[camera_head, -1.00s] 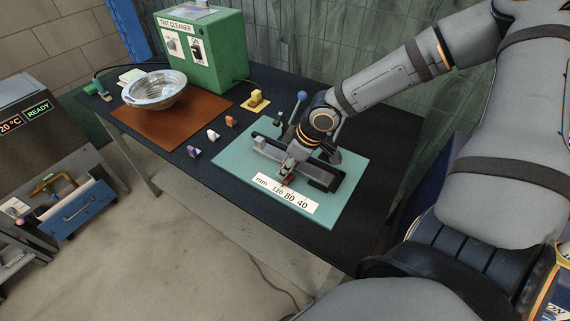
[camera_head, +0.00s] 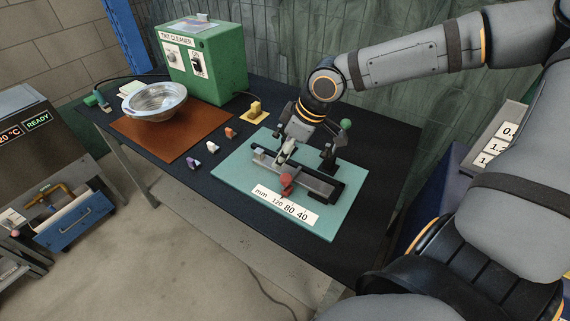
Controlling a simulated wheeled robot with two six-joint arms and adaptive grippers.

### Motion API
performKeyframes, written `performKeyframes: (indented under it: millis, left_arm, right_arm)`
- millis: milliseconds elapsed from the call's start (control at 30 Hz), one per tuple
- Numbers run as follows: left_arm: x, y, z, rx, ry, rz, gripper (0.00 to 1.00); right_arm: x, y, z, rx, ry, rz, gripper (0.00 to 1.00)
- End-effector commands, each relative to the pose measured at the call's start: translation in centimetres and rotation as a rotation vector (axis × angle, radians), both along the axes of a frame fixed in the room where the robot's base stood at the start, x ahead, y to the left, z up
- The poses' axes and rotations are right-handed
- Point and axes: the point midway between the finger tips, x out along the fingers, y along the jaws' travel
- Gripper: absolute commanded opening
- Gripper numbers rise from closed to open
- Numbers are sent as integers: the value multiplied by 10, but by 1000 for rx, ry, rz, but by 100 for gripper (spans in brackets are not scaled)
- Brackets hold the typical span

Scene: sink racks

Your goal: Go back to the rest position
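My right gripper (camera_head: 285,156) hangs from the arm coming in from the right, over the dark rail fixture (camera_head: 322,186) on the teal board (camera_head: 235,178). Its fingertips point down, behind and above a red knob (camera_head: 286,183), with a gap between them in the picture. The red knob sits at the rail's front side, by the white "mm 120 80 40" scale (camera_head: 283,206). My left gripper is not in view.
A green-knobbed lever (camera_head: 346,124) stands close right of the gripper. Small coloured blocks, including an orange one (camera_head: 230,132), lie left of the board. A metal bowl (camera_head: 154,101) sits on a brown mat (camera_head: 182,144), near the green tint cleaner (camera_head: 218,62). The table's front right is clear.

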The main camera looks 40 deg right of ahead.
Motion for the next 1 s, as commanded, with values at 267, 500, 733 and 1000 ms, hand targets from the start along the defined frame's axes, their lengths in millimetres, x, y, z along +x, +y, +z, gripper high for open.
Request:
performKeyframes:
  millis: [267, 500, 733, 1000]
  left_arm:
    - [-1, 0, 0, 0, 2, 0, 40]
    - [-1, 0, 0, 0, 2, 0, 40]
    - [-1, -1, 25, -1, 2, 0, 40]
    - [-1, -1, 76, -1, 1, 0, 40]
  right_arm:
    - [0, 0, 6, 1, 1, 0, 54]
    - [0, 0, 6, 0, 0, 0, 54]
    - [0, 0, 31, 1, -1, 0, 54]
    - [0, 0, 82, 0, 0, 0, 54]
